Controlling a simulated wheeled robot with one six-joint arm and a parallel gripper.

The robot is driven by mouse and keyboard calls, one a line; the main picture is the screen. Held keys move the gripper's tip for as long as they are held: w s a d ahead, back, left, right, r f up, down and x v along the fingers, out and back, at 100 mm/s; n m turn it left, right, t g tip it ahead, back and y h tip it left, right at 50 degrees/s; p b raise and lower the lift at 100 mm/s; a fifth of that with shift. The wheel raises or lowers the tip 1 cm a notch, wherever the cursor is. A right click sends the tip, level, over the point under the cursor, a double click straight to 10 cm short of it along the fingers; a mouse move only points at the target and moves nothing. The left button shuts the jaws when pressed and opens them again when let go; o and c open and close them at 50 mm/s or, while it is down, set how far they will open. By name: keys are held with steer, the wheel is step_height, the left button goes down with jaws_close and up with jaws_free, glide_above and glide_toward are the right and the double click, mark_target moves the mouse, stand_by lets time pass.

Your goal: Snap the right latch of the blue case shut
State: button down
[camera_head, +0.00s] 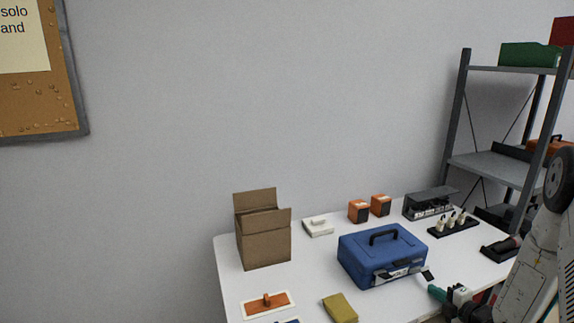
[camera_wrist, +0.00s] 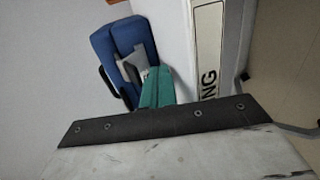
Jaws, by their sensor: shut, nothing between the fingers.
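The blue case (camera_head: 375,262) stands on the white table with its lid down and a black handle on top. It also shows in the wrist view (camera_wrist: 135,36). A pale plate with dark marks (camera_head: 398,273) is on its front. A small dark and pale flap (camera_head: 428,273) sticks out at the case's front right corner; it looks like the right latch, standing open, but it is small. My gripper (camera_head: 436,293), with teal fingers, is shut and empty just in front of and below that flap. In the wrist view the shut fingers (camera_wrist: 157,86) point towards the case; contact cannot be told.
An open cardboard box (camera_head: 263,242) stands left on the table (camera_head: 318,265). Two orange boxes (camera_head: 359,211), a black rack with bottles (camera_head: 453,226) and a grey device (camera_head: 428,204) stand behind. A yellow-green block (camera_head: 340,307) lies in front. A shelf (camera_head: 490,168) rises at right.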

steer(key=shift+w+a+r, duration=0.2)
steer(key=shift+w, duration=0.35)
steer(key=shift+w+a+r, duration=0.2)
steer(key=shift+w, duration=0.35)
steer(key=shift+s, duration=0.1)
stand_by(0.5)
steer(key=f+v, duration=0.1)
steer(key=v, duration=0.5)
steer(key=shift+s+d+f, duration=0.2)
steer(key=shift+s, duration=0.3)
